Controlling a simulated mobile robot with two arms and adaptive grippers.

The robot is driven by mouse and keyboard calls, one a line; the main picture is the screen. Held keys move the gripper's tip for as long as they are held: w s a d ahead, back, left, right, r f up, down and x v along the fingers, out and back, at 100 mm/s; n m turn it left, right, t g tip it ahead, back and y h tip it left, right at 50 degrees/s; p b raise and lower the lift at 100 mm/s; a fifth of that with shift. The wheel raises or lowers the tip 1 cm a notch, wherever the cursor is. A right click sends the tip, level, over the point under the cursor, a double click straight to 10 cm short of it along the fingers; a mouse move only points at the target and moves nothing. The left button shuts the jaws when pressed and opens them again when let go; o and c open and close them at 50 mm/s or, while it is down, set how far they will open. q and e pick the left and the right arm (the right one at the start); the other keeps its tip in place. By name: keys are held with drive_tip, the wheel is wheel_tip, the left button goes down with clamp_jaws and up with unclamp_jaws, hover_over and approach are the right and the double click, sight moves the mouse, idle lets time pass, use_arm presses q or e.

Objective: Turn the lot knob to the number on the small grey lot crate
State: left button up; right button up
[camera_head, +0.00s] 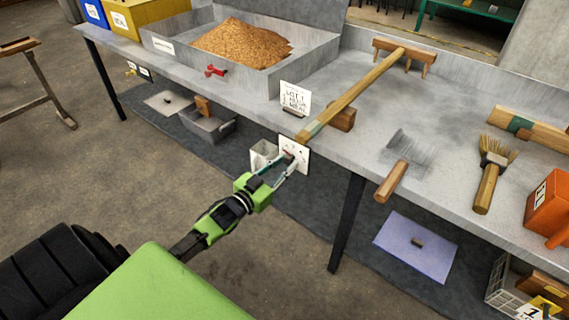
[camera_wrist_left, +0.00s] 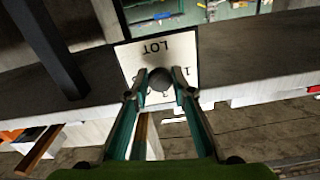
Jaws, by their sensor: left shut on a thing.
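The lot knob (camera_wrist_left: 159,80) is a dark round knob on a white plate (camera_wrist_left: 128,60) marked LOT, which appears upside down in the left wrist view. In the head view the plate (camera_head: 302,152) is on the table's front edge. My left gripper (camera_head: 289,161) is shut on the knob, with a finger on each side (camera_wrist_left: 161,86). The fingers hide part of the dial, and I cannot read the setting. My right gripper is not in view.
On the table (camera_head: 350,140) are a grain tray (camera_head: 300,55), a lot card (camera_head: 296,98), a wooden rake (camera_head: 360,85) and brushes. A light grey crate (camera_head: 497,291) is at bottom right. A table leg (camera_head: 346,225) stands right of my arm.

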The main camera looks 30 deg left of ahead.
use_arm(q)
drive_tip(key=m, duration=0.3)
drive_tip(key=shift+m+p, duration=0.3)
drive_tip(key=shift+p, duration=0.1)
drive_tip(key=m, duration=0.2)
drive_tip(key=shift+m, duration=0.3)
drive_tip(key=m, duration=0.2)
drive_tip(key=shift+m, duration=0.4)
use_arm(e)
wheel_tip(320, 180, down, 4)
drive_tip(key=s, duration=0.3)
use_arm(q)
drive_tip(key=m, duration=0.3)
drive_tip(key=shift+m, duration=0.3)
drive_tip(key=m, duration=0.2)
drive_tip(key=shift+m+b, duration=0.3)
drive_tip(key=shift+b, duration=0.1)
drive_tip(key=m+b, duration=0.2)
drive_tip(key=m, duration=0.3)
drive_tip(key=shift+m, duration=0.4)
drive_tip(key=shift+m+b, duration=0.3)
drive_tip(key=shift+m, duration=0.6)
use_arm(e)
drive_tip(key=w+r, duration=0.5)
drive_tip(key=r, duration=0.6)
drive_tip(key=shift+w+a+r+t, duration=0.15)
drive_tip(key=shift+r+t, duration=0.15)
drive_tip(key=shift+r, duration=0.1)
